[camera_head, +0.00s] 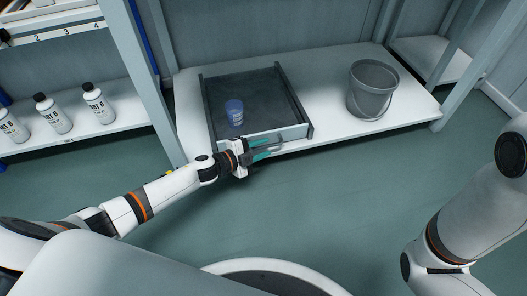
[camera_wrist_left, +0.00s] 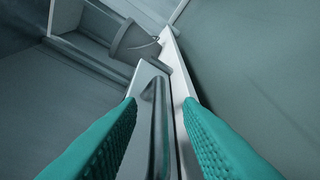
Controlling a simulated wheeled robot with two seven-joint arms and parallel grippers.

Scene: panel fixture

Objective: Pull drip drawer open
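The drip drawer (camera_head: 290,134) is a shallow grey tray with a dark inside, set between dark side rails on the low white shelf. A blue cup (camera_head: 235,113) stands in it. My left gripper (camera_head: 262,149) is at the drawer's front. In the left wrist view, its green fingers (camera_wrist_left: 160,103) are apart, one on each side of the grey bar handle (camera_wrist_left: 157,120), with gaps visible beside the bar. In the head view, the gripper partly hides the handle. My right gripper is out of view; only part of its arm shows at the right.
A grey bucket (camera_head: 371,90) stands on the low shelf (camera_head: 330,72) right of the drawer; it also shows in the left wrist view (camera_wrist_left: 133,43). Several white bottles (camera_head: 97,103) stand on the left rack. Upright posts (camera_head: 158,85) flank the shelf. The green floor in front is clear.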

